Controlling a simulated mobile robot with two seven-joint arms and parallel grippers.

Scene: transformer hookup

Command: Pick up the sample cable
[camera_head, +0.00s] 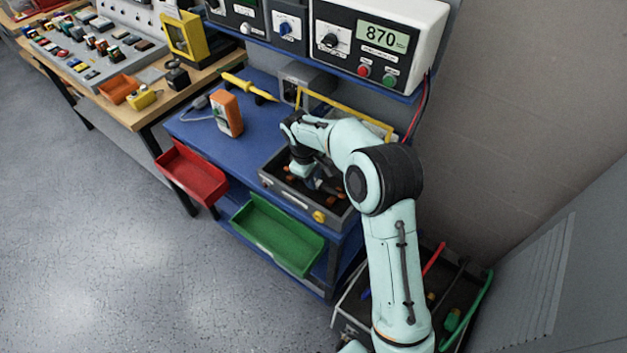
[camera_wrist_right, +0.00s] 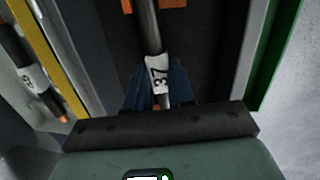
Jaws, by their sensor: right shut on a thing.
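The sample cable (camera_wrist_right: 148,25) is a dark cable with a white tag reading what looks like 37, seen in the right wrist view. My right gripper (camera_wrist_right: 160,88) is shut on it, with blue fingers around the cable near the tag. In the head view my right gripper (camera_head: 310,180) points down into a grey tray (camera_head: 284,196) on the blue bench and largely hides the cable there. A second dark cable (camera_wrist_right: 17,50) with a white tag and an orange tip lies at the left of the wrist view. My left gripper is out of view.
A panel reading 870 (camera_head: 372,42) stands above. The floor at left is clear.

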